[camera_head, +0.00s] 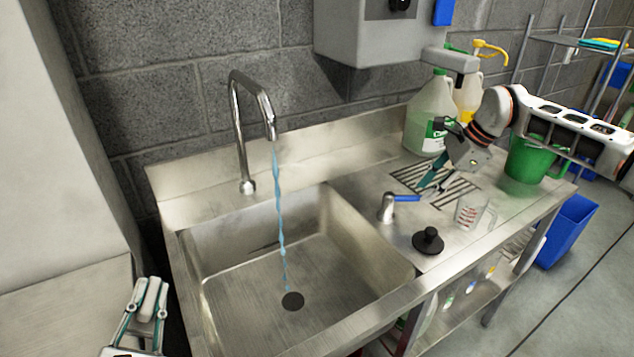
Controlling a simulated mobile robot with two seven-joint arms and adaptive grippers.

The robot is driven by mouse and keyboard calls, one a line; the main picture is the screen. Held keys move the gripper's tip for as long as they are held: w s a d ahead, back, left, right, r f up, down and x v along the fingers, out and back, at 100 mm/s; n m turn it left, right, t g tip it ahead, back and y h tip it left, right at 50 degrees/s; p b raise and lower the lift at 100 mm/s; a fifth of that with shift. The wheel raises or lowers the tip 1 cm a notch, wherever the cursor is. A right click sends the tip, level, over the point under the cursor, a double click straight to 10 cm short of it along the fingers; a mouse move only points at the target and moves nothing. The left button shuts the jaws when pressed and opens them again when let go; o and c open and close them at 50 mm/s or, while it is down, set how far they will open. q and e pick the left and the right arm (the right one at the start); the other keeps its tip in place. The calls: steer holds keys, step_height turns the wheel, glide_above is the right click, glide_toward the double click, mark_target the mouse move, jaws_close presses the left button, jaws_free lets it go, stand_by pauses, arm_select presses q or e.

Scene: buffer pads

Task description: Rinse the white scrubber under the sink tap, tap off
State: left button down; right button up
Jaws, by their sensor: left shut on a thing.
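The steel sink (330,210) has a curved tap (236,110), and a blue stream of water (279,220) falls from it to the dark drain. The blue tap lever (405,198) sits on a steel post on the counter right of the basin. My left gripper (148,300) is at the bottom left, outside the basin. It is shut on a small white thing (150,294), which looks like the white scrubber, mostly hidden by the fingers. My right gripper (432,184) points down above the counter, just beyond the lever; its teal fingers look apart and empty.
A black knobbed stopper (428,241) and a clear beaker (474,213) stand on the counter near the lever. A green-tinted jug (430,110), a yellow pump bottle (467,98) and a green bucket (530,160) are behind. A blue bin (568,232) stands right. The basin is clear.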

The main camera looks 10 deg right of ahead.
mark_target(408, 199)
steer(key=shift+x, duration=1.3)
jaws_close()
steer(key=shift+r, duration=0.1)
arm_select(q)
steer(key=shift+r, duration=0.1)
arm_select(e)
steer(key=shift+a, duration=0.1)
